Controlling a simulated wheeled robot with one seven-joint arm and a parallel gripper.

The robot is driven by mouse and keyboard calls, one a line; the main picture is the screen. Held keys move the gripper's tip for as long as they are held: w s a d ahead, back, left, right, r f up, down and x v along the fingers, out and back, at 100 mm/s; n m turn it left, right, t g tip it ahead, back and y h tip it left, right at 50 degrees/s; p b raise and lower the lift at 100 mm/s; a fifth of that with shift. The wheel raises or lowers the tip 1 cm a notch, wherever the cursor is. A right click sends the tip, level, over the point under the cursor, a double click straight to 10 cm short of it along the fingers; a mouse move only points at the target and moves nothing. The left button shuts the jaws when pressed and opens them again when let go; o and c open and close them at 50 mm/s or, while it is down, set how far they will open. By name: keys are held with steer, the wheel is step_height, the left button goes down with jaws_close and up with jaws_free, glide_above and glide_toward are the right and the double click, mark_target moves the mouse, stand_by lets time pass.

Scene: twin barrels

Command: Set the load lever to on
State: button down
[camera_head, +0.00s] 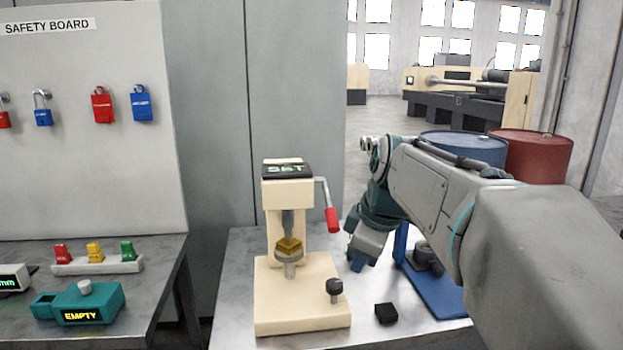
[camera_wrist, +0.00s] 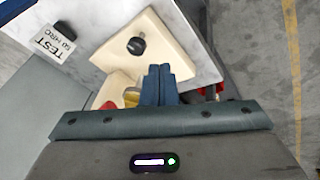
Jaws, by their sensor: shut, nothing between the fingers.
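A cream press (camera_head: 285,215) stands on the right bench with a dark display reading "SET" on top. A lever with a red grip (camera_head: 332,220) hangs down from the right of its head, on a thin grey arm. A brass-coloured block (camera_head: 289,246) sits on the round support under the ram. A black knob (camera_head: 334,289) stands on the press base; it also shows in the wrist view (camera_wrist: 136,45). My gripper (camera_head: 357,263) is shut and empty, pointing down just right of the press, apart from the red grip. In the wrist view its blue fingers (camera_wrist: 159,84) are together.
A small black block (camera_head: 386,313) and a blue stand (camera_head: 440,290) are on the bench right of the press. A teal box reading "EMPTY" (camera_head: 82,303) lies on the left bench (camera_head: 150,310). Blue (camera_head: 463,147) and red (camera_head: 535,155) barrels stand behind my arm.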

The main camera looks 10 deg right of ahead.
steer(key=w+d+r+n+t+y+p, duration=0.1)
steer(key=w+r+n+p, duration=0.15)
steer(key=r, duration=0.55)
steer(key=w+d+r+n+t+p, duration=0.1)
steer(key=w+r+n+p, duration=0.2)
steer(key=r, duration=0.5)
steer(key=n, duration=0.2)
glide_toward(335, 217)
steer(key=shift+m, duration=0.25)
steer(key=x, duration=0.7)
steer(key=shift+r+b, duration=0.1)
steer(key=shift+b, duration=0.2)
